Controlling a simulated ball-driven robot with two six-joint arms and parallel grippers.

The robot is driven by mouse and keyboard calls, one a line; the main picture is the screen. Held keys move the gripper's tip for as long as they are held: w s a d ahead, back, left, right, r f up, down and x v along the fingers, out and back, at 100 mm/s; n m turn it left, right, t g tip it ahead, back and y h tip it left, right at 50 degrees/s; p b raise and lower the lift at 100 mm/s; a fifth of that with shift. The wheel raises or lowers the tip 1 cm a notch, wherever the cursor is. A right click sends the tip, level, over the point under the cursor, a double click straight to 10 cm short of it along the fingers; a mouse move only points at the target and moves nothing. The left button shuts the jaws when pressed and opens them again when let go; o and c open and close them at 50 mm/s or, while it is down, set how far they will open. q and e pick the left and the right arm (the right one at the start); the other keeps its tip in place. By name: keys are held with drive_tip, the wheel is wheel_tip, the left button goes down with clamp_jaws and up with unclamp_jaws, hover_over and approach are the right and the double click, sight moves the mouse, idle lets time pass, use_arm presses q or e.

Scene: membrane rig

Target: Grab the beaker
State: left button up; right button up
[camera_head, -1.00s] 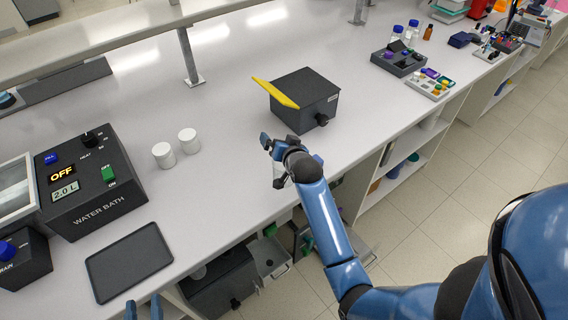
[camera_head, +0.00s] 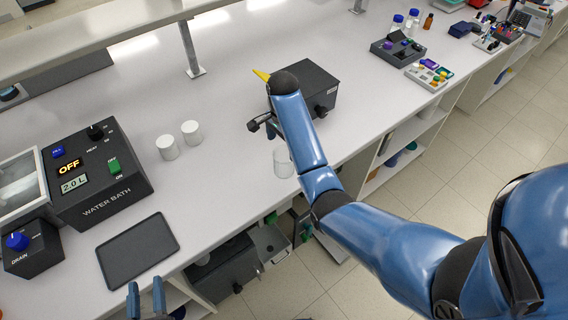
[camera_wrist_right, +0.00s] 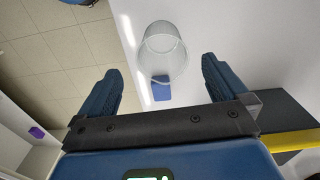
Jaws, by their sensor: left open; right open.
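The clear beaker (camera_head: 283,163) stands near the front edge of the bench, just below my right gripper in the head view. It also shows in the right wrist view (camera_wrist_right: 164,48), ahead of the gap between the fingers. My right gripper (camera_head: 262,126) is open and empty, and my forearm partly hides it in the head view. In the right wrist view both fingers of the right gripper (camera_wrist_right: 160,85) are spread apart, with the beaker beyond their tips. My left gripper (camera_head: 146,298) is open and empty at the bottom of the head view.
Two white cups (camera_head: 180,140), a water bath (camera_head: 92,178) and a dark flat tray (camera_head: 137,249) are to the left. The bench between cups and box is clear.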

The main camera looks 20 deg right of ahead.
sight(284, 154)
wheel_tip(284, 154, down, 6)
drive_tip(key=shift+d+b, duration=0.15)
drive_tip(key=shift+b, duration=0.95)
drive_tip(key=shift+w+d+f+p, duration=0.15)
drive_tip(key=shift+f+p, duration=0.15)
drive_tip(key=shift+f, duration=0.85)
drive_tip(key=shift+w+f+p, duration=0.1)
drive_tip(key=shift+f+p, duration=0.15)
drive_tip(key=shift+f, duration=0.85)
drive_tip(key=shift+c, duration=0.2)
drive_tip(key=c, duration=1)
